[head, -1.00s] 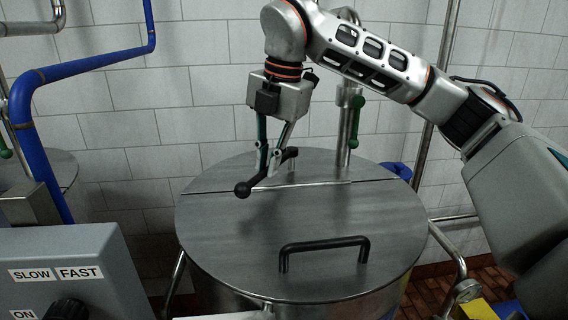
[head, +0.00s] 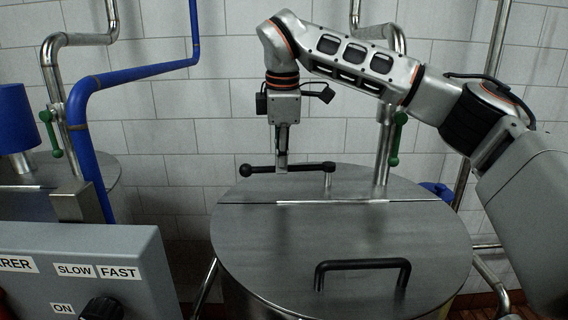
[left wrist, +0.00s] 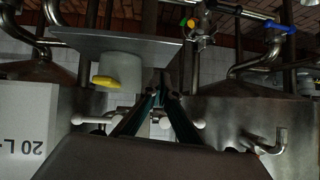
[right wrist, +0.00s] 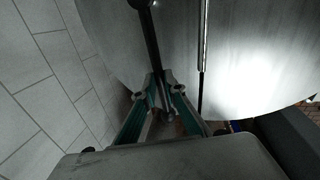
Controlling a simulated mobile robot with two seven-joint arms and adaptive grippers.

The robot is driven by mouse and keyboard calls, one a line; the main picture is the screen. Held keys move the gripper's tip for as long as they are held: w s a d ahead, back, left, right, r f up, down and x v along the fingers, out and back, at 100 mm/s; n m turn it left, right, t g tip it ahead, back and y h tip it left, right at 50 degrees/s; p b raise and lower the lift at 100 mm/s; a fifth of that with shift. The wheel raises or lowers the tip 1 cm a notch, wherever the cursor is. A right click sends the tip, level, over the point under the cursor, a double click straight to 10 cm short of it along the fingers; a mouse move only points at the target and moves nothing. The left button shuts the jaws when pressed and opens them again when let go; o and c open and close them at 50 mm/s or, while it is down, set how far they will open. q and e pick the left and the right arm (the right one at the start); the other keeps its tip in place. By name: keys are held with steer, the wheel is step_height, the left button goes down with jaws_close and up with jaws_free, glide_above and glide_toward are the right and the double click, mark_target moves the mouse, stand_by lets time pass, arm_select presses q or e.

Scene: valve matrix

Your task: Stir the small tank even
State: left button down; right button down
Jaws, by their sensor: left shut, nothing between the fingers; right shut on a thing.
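The steel tank (head: 300,240) has a round lid with a bar handle (head: 362,264) near its front. A black crank arm (head: 308,168) sits on a short post at the lid's back and points left, ending in a black ball (head: 246,171). My right gripper (head: 282,167) is shut on the crank arm, between ball and post. The right wrist view shows the fingers (right wrist: 160,85) around the black bar (right wrist: 149,35) above the lid. My left gripper (left wrist: 160,80) is shut and empty, away from this tank. The tank's contents are hidden.
A grey control box (head: 90,265) with SLOW, FAST and ON labels and a black knob (head: 101,309) stands front left. A blue pipe (head: 95,140) rises behind it. A pipe with a green valve handle (head: 395,138) stands behind the lid.

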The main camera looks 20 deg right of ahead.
steer(key=shift+w+d+m, duration=0.15)
steer(key=shift+w+m, duration=0.35)
steer(key=shift+r, duration=0.1)
steer(key=c, duration=2.1)
jaws_free()
step_height(320, 180, up, 12)
steer(key=s, duration=0.2)
steer(key=shift+a, duration=0.35)
steer(key=shift+f, duration=0.2)
